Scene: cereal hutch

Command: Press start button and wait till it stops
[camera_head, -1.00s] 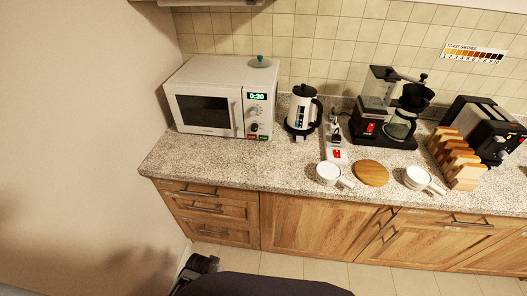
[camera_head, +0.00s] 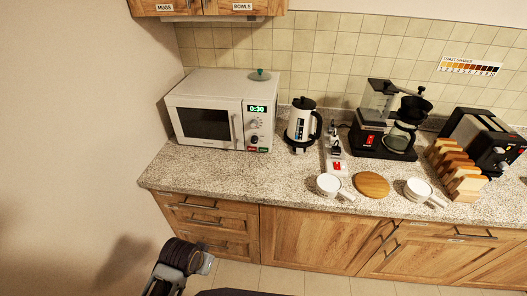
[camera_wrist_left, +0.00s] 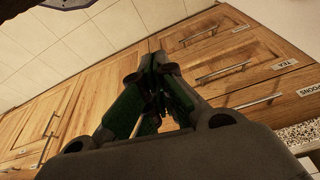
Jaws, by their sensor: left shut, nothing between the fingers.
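The white microwave (camera_head: 205,122) stands on the left of the counter with its door closed. Its green display (camera_head: 257,109) reads 0:30. My left gripper (camera_head: 207,264) is low in front of the drawers, below and away from the microwave. It is shut and empty; its green-sided fingers (camera_wrist_left: 153,92) show in the left wrist view, where the microwave is out of sight. My right gripper is not in view.
A kettle (camera_head: 300,122), power strip (camera_head: 335,158), coffee maker (camera_head: 370,140), white cups (camera_head: 328,184), round board (camera_head: 371,185) and toast rack (camera_head: 455,170) stand to the right. The counter (camera_head: 205,172) before the microwave is clear. A cabinet (camera_head: 205,6) hangs above.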

